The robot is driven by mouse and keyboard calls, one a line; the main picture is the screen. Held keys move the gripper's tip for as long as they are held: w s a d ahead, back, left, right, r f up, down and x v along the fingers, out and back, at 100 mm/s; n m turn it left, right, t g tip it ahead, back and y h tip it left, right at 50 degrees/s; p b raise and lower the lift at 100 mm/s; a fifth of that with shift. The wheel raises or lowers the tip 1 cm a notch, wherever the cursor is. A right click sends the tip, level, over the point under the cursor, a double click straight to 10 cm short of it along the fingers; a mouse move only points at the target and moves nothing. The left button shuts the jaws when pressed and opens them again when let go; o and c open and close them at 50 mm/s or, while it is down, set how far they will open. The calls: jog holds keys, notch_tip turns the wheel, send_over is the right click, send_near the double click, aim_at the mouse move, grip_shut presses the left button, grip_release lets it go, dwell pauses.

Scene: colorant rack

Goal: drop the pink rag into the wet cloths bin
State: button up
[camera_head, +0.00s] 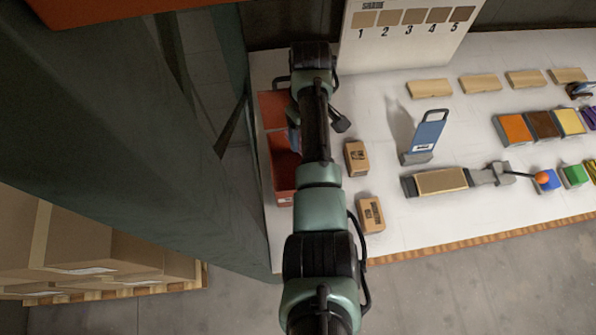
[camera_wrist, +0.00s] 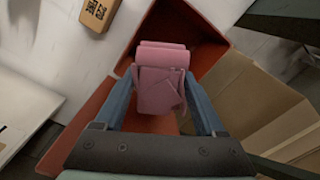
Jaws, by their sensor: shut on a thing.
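The pink rag (camera_wrist: 161,88) is a folded bundle between the two blue fingers of my gripper (camera_wrist: 160,76), which is shut on it in the wrist view. Behind the rag in that view is a red, open bin (camera_wrist: 212,75); the rag appears over it, but its height above the bin is unclear. In the head view red bin walls (camera_head: 283,180) show at the table's left end, partly covered by my arm. No label is readable there. The rag is hidden in the head view, and my fingers are mostly hidden by the arm.
Two small cardboard boxes (camera_head: 357,158) (camera_head: 371,215) stand right of my arm. A blue-handled scraper-like tool (camera_head: 428,135) and a grey tool with a tan pad (camera_head: 441,182) are further right. A numbered shade board (camera_head: 405,30) stands behind. Large cartons (camera_head: 80,245) are at left.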

notch_tip(320, 180, down, 2)
jog(key=shift+s+b, duration=0.15)
jog(key=shift+b, duration=0.4)
jog(key=o, duration=1.3)
jog(key=shift+r, duration=0.15)
notch_tip(320, 180, up, 12)
jog(key=shift+f, duration=0.2)
jog(key=shift+r+p, duration=0.65)
jog(key=shift+p, duration=0.1)
